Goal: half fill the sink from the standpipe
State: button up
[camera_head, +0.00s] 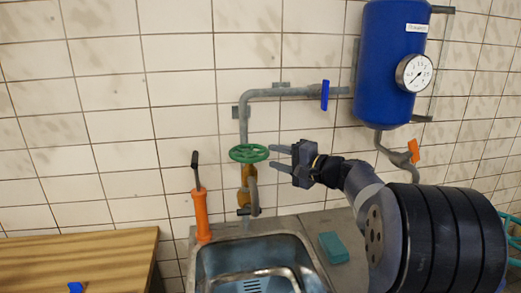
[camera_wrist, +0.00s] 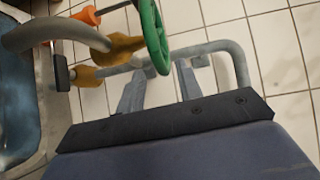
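The standpipe is a grey pipe (camera_head: 244,120) on the tiled wall with a brass valve body (camera_head: 246,172), a green handwheel (camera_head: 248,153) and a curved grey spout (camera_head: 253,190) above the sink. The sink (camera_head: 204,262) is a steel basin; its floor looks blue, and I cannot tell whether water stands in it. My gripper (camera_head: 272,157) is open and empty, its two fingers pointing left at the handwheel's right edge. In the wrist view the green handwheel (camera_wrist: 152,35) lies just beyond the open fingers (camera_wrist: 158,85); contact cannot be told. The spout (camera_wrist: 45,32) shows at upper left.
An orange cylinder (camera_head: 202,215) with a dark lever stands left of the standpipe. A blue tank (camera_head: 390,60) with a gauge (camera_head: 414,73), a blue lever (camera_head: 325,95) and an orange lever (camera_head: 413,151) are to the right. A teal block (camera_head: 333,247) lies beside the sink; a wooden bench (camera_head: 80,255) stands left.

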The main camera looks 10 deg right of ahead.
jog(key=p+x, duration=0.1)
jog(key=x, duration=0.4)
jog(key=shift+w+a, duration=0.15)
jog(key=shift+w, duration=0.1)
jog(key=shift+c, duration=0.4)
grip_shut()
